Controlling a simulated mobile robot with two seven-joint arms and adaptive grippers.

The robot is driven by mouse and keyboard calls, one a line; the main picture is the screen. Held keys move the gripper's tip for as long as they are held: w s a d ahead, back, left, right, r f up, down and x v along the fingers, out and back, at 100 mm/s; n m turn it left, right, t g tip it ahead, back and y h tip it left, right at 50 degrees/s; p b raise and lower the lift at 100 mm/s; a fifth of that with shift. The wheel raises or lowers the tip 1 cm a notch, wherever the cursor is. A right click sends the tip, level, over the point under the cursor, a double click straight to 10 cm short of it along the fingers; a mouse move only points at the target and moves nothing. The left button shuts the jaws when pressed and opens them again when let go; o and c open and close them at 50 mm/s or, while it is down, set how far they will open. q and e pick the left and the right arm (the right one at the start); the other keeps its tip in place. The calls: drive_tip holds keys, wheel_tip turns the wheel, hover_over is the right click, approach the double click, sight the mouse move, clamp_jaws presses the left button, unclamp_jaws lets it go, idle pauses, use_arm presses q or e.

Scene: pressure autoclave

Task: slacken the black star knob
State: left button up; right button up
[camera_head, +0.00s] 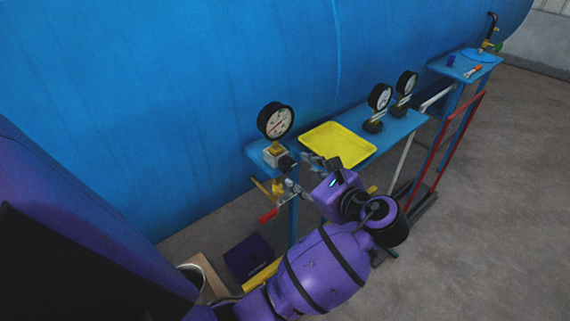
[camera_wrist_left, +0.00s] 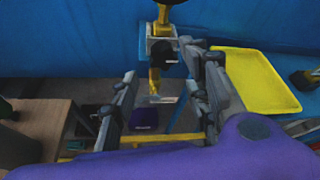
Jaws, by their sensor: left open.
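The black star knob (camera_head: 287,163) sits on the front of a pale valve block (camera_head: 275,154) below the nearest pressure gauge (camera_head: 276,121). In the left wrist view the black knob (camera_wrist_left: 164,50) is near the top middle, in front of the block (camera_wrist_left: 159,31). My left gripper (camera_head: 302,178) is open, close in front of the knob and a little low. In the left wrist view my left gripper (camera_wrist_left: 162,72) has its fingers spread to either side of the knob, with no clear contact. The knob's exact lobes are too small to tell. My right gripper is not in view.
A yellow tray (camera_head: 338,143) lies on the blue shelf right of the block. Two more gauges (camera_head: 380,97) stand beyond it. A red-tipped lever (camera_head: 268,215) and yellow pipe (camera_wrist_left: 155,82) hang below the knob. The blue tank (camera_head: 180,90) closes off the back.

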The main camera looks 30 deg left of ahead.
sight(288, 168)
use_arm(q)
drive_tip(key=x, duration=0.7)
drive_tip(key=shift+f, duration=0.1)
